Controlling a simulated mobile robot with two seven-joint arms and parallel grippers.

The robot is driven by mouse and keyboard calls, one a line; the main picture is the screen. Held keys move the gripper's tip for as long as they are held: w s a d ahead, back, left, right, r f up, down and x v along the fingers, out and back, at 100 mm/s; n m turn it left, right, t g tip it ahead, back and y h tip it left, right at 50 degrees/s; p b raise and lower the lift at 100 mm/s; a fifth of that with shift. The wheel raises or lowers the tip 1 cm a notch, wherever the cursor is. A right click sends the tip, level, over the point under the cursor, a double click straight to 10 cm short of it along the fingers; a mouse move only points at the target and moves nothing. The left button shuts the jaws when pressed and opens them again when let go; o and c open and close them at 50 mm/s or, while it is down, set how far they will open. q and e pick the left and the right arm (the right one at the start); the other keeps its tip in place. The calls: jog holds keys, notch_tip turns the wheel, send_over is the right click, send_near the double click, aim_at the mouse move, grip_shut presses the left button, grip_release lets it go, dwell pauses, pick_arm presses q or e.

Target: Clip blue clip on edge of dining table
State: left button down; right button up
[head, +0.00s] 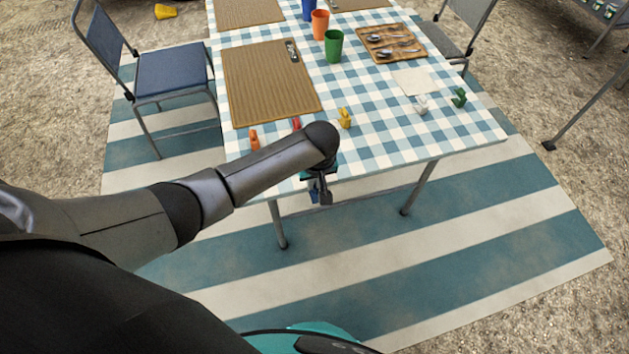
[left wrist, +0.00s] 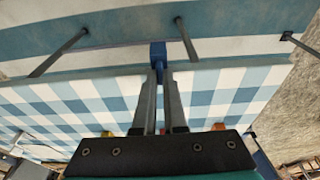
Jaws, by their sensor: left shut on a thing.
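The dining table (head: 400,135) has a blue-and-white checked top, and its near edge runs below my left arm. My left gripper (head: 321,194) points down just in front of that edge, shut on the small blue clip (head: 313,190). In the left wrist view the blue clip (left wrist: 157,53) shows at the fingertips, by the edge of the checked tabletop (left wrist: 205,97). I cannot tell whether the clip touches the edge. My forearm and wrist hide part of the near edge. My right gripper is not in view.
Orange (head: 254,140), red (head: 296,124), yellow (head: 345,119), white (head: 421,104) and green (head: 459,97) clips are along the table's near side. A brown placemat (head: 268,85), cups and a cutlery tray (head: 391,42) lie farther back. A blue chair (head: 172,72) stands left; the striped rug in front is clear.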

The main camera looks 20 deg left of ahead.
pick_arm(q)
jog(key=shift+w, duration=0.1)
jog(key=shift+w+a, duration=0.4)
jog(key=shift+w, duration=0.1)
jog(key=shift+w+a, duration=0.15)
jog(key=shift+w, duration=0.1)
dwell(0.3)
jog(key=shift+w+a, duration=0.2)
jog(key=shift+w, duration=0.05)
dwell(0.4)
jog(key=c, duration=0.9)
grip_release()
